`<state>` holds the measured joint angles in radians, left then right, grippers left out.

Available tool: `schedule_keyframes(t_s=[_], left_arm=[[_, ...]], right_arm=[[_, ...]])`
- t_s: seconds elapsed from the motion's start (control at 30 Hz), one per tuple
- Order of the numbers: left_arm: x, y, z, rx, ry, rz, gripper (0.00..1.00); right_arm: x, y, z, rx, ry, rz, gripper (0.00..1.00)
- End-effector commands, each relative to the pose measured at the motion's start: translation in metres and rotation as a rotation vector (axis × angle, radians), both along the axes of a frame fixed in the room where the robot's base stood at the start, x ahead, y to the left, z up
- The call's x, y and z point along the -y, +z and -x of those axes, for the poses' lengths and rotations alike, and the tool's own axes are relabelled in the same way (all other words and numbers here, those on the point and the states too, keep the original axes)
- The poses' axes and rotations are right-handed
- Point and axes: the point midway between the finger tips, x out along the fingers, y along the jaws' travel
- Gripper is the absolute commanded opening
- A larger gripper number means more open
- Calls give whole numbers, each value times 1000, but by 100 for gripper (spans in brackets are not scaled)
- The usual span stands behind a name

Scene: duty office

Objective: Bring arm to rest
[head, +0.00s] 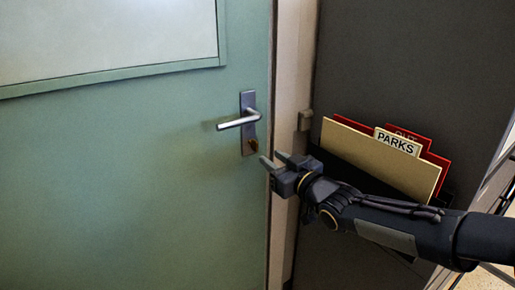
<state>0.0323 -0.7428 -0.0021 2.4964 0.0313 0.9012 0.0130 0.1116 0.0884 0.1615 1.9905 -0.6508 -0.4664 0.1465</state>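My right arm (395,225) reaches in from the right edge, dark and nearly level. My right gripper (272,160) is at its end, pointing left toward the green door (130,180). Its two fingers are spread apart, with nothing seen between them. The gripper is below and to the right of the silver door handle (239,122), apart from it in the picture. My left gripper is not in view.
A dark wall (400,60) stands right of the pale door frame (290,80). A holder on it has a tan folder labelled PARKS (350,146) and red folders (436,160) behind, close above my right arm. A pale window panel (100,35) is in the door.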

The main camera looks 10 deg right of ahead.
Motion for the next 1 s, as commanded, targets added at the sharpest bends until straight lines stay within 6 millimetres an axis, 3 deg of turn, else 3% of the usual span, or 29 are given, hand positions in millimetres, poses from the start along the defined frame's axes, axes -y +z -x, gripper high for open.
schedule_keyframes(t_s=[0.3,0.43,0.53,0.67,0.8,1.0], left_arm=[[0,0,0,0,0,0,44],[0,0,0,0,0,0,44],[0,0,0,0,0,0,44],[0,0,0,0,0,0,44],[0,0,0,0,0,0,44],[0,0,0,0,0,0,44]], right_arm=[[2,-1,2,-7,-5,0,31],[19,-10,22,-100,-73,8,31],[45,-33,63,-275,-176,-1,31],[65,-79,140,-563,-271,-57,31],[61,-116,206,-788,-286,-121,31],[41,-150,277,-1011,-241,-201,31]])
